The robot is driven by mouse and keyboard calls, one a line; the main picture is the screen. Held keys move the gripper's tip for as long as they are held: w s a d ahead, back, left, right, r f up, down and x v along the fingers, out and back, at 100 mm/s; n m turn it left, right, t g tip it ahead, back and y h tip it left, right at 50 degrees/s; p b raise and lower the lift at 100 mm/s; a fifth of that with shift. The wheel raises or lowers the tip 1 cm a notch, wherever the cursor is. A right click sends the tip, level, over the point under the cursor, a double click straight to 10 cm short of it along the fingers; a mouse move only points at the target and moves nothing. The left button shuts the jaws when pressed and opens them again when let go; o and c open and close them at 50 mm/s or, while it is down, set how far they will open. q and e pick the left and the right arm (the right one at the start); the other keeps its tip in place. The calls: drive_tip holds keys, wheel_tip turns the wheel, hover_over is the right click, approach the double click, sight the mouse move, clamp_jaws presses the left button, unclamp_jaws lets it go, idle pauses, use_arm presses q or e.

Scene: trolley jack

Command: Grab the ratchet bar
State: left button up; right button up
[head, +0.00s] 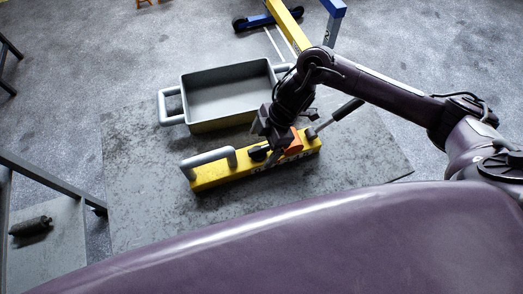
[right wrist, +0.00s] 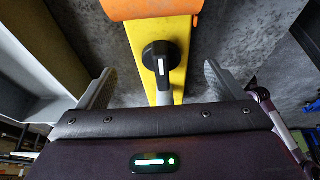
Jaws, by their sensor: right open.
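The yellow jack (head: 222,176) lies on a dark, scuffed slab, with a grey loop handle (head: 208,157) at its left end. A rod with a black grip (head: 347,109), which looks like the ratchet bar, slants up from its right end. My right gripper (head: 274,149) is over the middle of the jack, close to an orange part (head: 293,142). In the right wrist view, its open fingers stand on either side of a black knob (right wrist: 160,58) on the yellow body (right wrist: 178,32), with nothing clamped. It partly hides the jack's middle. My left gripper is out of view.
A grey open tray (head: 230,91) with side handles stands behind the jack. A blue and yellow frame (head: 289,25) is at the back. A metal rack with a dark cylinder (head: 31,226) is at the left. The slab (head: 140,207) has bare room left of the jack.

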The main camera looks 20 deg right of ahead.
sight(261, 147)
drive_tip(key=x, duration=0.3)
drive_tip(key=shift+s+f+p, duration=0.1)
drive_tip(key=shift+f+p, duration=0.25)
drive_tip(key=shift+p, duration=0.05)
drive_tip(key=shift+a+f, duration=0.1)
drive_tip(key=shift+f, duration=0.2)
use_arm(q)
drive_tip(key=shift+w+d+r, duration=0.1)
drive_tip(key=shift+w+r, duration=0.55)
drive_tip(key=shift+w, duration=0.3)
use_arm(e)
drive_tip(key=shift+c, duration=0.4)
drive_tip(key=c, duration=1.7)
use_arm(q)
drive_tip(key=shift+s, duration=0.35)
use_arm(e)
drive_tip(key=shift+r, duration=0.15)
clamp_jaws()
drive_tip(key=shift+r, duration=0.1)
